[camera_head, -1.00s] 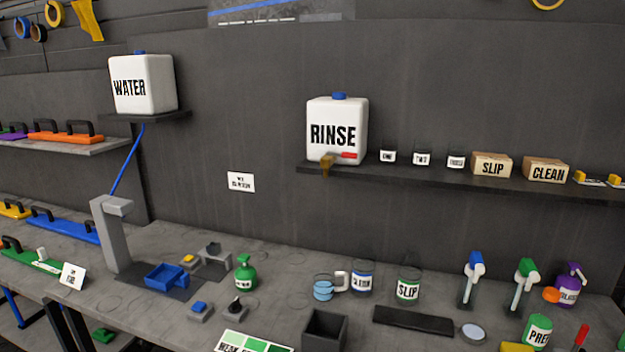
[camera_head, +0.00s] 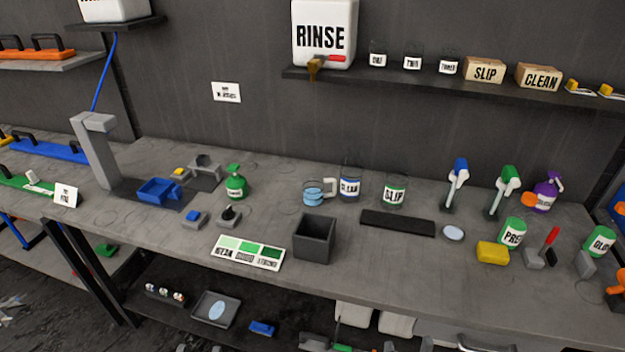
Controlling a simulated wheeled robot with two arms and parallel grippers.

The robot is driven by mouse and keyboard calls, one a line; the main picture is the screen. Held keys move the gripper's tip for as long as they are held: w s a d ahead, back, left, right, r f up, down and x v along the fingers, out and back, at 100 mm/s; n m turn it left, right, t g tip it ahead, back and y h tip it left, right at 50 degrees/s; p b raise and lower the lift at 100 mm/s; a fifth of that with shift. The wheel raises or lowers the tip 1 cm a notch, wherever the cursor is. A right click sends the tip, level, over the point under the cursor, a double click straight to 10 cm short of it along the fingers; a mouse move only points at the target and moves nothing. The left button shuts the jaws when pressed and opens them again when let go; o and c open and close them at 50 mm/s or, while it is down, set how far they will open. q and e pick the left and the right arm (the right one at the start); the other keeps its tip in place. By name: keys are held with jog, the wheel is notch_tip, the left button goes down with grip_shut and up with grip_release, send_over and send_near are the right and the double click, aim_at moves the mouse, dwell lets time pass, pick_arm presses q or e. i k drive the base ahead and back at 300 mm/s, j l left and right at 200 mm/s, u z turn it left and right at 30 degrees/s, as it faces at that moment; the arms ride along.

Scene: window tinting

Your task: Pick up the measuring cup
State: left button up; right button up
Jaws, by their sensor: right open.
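The measuring cup (camera_head: 314,194) is a clear cup with a pale handle on its right and light blue inside. It stands upright on the grey workbench (camera_head: 400,266), behind the dark open box (camera_head: 315,239). A clear jar with a blue label (camera_head: 349,188) stands close to its handle side. Only a small pale and dark part of my right gripper (camera_head: 487,346) shows at the bottom edge, well below and to the right of the cup and apart from it. It is open. My left gripper is not in view.
A jar marked SLIP (camera_head: 394,194), a black mat (camera_head: 397,223) and spray bottles stand to the right. A green bottle (camera_head: 236,183) is to the left. A shelf (camera_head: 450,88) with a RINSE tank (camera_head: 323,36) is above.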

aim_at(314, 194)
jog(key=i+l+u, duration=0.1)
jog(key=u, duration=0.25)
jog(key=i+l+u, duration=0.15)
jog(key=i+u, duration=0.2)
jog(key=i+l+u, duration=0.15)
jog(key=u, duration=0.2)
